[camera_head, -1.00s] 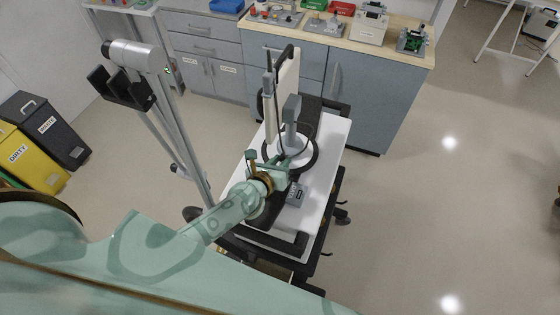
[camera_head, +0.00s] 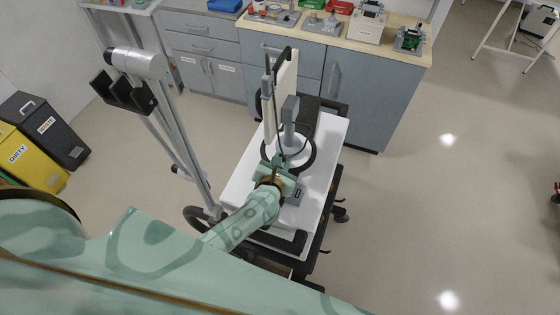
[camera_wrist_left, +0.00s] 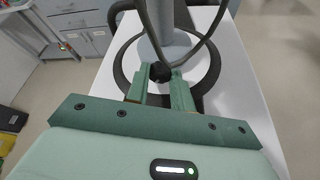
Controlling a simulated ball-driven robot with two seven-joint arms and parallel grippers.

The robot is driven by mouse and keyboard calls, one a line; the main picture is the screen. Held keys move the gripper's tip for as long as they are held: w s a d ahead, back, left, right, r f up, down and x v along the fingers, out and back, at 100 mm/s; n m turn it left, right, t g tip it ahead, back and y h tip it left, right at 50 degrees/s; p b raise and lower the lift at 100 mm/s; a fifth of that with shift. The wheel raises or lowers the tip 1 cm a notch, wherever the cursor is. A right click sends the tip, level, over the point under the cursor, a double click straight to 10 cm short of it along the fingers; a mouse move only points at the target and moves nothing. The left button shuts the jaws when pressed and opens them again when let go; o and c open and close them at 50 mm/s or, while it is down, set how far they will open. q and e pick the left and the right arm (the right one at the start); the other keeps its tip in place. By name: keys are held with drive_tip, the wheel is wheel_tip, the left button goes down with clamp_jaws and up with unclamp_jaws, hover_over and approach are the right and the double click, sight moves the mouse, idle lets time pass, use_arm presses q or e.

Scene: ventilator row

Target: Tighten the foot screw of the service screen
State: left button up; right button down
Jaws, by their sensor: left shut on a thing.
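The service screen (camera_head: 287,85) stands upright on a white cart, a pale panel seen nearly edge-on with a grey post and a round foot ringed in black. In the left wrist view the grey post (camera_wrist_left: 165,40) rises from the ringed foot. The foot screw (camera_wrist_left: 160,72) is a small dark knob low at the front of the post. My left gripper (camera_wrist_left: 160,78) is shut on it, one finger on each side. In the head view the left gripper (camera_head: 276,165) is at the near side of the foot, and its fingertips are hard to make out.
The white cart top (camera_head: 325,145) has clear room to the right of the foot. A small grey device (camera_head: 296,194) lies beside my gripper. A looped cable (camera_wrist_left: 208,35) hangs close to the fingers. A grey pole stand (camera_head: 180,130) is at left, and a cabinet (camera_head: 360,95) stands behind.

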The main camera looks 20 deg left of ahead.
idle(0.3)
use_arm(q)
drive_tip(key=o, duration=1)
drive_tip(key=shift+s+d+r, duration=0.1)
drive_tip(key=shift+s+r, duration=0.05)
drive_tip(key=shift+s, duration=0.3)
drive_tip(key=p+v, duration=0.1)
drive_tip(key=v, duration=1.4)
drive_tip(key=shift+s+d+p, duration=0.15)
drive_tip(key=shift+p, duration=0.15)
